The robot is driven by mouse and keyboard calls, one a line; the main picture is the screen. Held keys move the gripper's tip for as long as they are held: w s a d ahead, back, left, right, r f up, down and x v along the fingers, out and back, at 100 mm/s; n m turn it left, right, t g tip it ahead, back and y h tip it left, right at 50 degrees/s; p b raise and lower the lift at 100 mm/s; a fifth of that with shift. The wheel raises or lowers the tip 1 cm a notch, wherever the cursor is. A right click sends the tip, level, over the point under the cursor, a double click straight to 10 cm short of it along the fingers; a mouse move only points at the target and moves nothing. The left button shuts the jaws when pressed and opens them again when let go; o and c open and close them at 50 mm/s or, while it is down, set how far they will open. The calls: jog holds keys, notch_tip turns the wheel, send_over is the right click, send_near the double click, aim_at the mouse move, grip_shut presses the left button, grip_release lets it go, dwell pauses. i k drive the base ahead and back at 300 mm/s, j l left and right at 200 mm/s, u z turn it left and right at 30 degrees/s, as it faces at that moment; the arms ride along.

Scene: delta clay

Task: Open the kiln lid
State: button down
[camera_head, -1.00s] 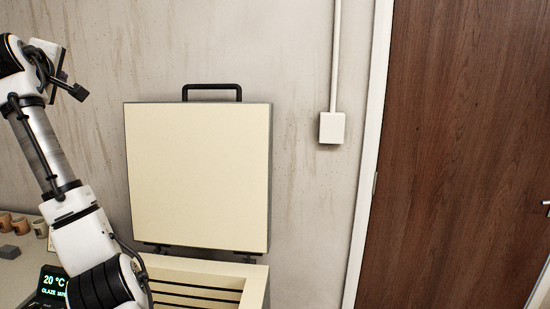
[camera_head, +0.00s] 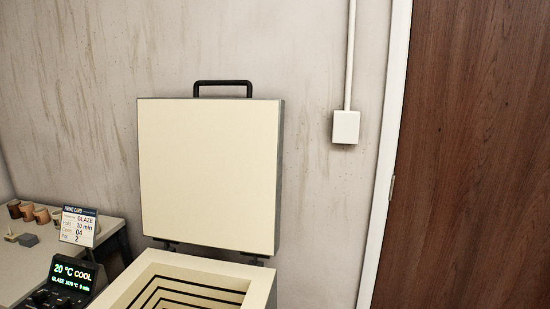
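The kiln lid (camera_head: 208,175) stands upright, open on its hinges at the back of the kiln. Its cream inner face is toward me, and its black handle (camera_head: 223,84) is at the top edge. The kiln (camera_head: 256,289) is below it, cut off by the bottom of the picture. Its square opening is uncovered, with dark lines running around the cream inner walls. My gripper is not in view, and no part of my arm shows.
A kiln control display (camera_head: 74,274) reading 20 °C COOL is at the lower left. A firing card (camera_head: 78,226) stands behind it. A table (camera_head: 108,228) with several small brown pots is at the far left. A wall box (camera_head: 346,127) and a brown wooden door (camera_head: 470,160) are at the right.

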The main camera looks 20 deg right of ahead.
aim_at(211, 170)
jog(key=l, duration=1.4)
jog(key=i+j, duration=0.35)
jog(key=j, duration=0.1)
